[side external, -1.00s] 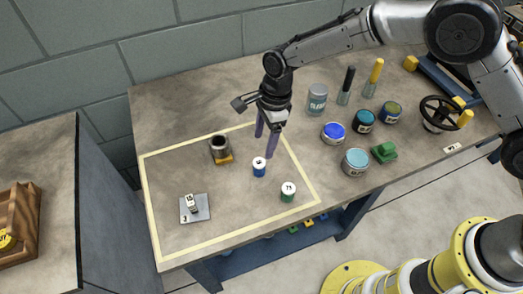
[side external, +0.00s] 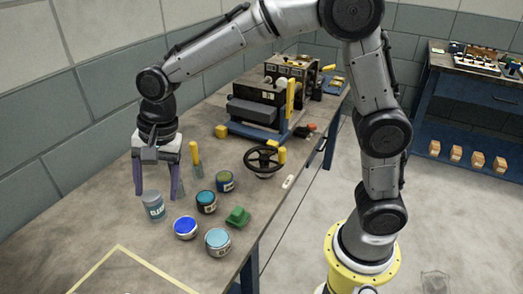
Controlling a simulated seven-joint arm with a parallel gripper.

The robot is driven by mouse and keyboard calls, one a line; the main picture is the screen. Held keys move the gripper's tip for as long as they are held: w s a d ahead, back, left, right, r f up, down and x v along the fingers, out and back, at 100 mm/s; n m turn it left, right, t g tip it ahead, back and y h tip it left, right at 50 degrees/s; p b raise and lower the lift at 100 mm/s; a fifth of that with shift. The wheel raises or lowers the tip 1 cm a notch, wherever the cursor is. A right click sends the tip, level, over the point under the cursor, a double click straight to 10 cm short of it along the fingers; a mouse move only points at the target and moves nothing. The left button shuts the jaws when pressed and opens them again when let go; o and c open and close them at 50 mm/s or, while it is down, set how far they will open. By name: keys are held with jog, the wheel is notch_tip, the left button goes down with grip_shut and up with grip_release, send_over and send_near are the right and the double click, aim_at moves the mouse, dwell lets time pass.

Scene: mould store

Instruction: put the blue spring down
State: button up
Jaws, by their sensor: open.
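My gripper (side external: 157,191) is open, pointing down at the left of the side external view. Its two purple fingers are apart, with nothing seen held between them. A grey-blue labelled can (side external: 153,206) stands on the workbench (side external: 100,218) at the fingertips; whether the fingers are beside it or behind it I cannot tell. I do not see a blue spring in this view. Most of the yellow-taped area (side external: 150,266) is cut off at the bottom edge.
Paint cans stand close by: bright blue (side external: 185,228), light blue (side external: 218,242), teal (side external: 206,202) and dark blue (side external: 225,182). A green block (side external: 238,216), a yellow-handled tool (side external: 195,158) and a black handwheel (side external: 263,161) stand right. Machinery (side external: 262,112) stands behind.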

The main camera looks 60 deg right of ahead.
jog(key=s+d+r+n+t, duration=0.1)
jog(key=s+d+r+n, duration=0.2)
jog(key=s+d+r, duration=0.25)
jog(key=s+d+n+t+h, duration=0.1)
jog(key=s+d+n, duration=0.3)
jog(key=s, duration=0.5)
jog(key=s+d+n+t, duration=0.1)
jog(key=s+d+n, duration=0.3)
jog(key=s+d, duration=0.3)
jog(key=shift+s+d+f+n+t+h, duration=0.3)
jog(key=shift+s+d+n+h, duration=0.1)
jog(key=shift+s, duration=0.85)
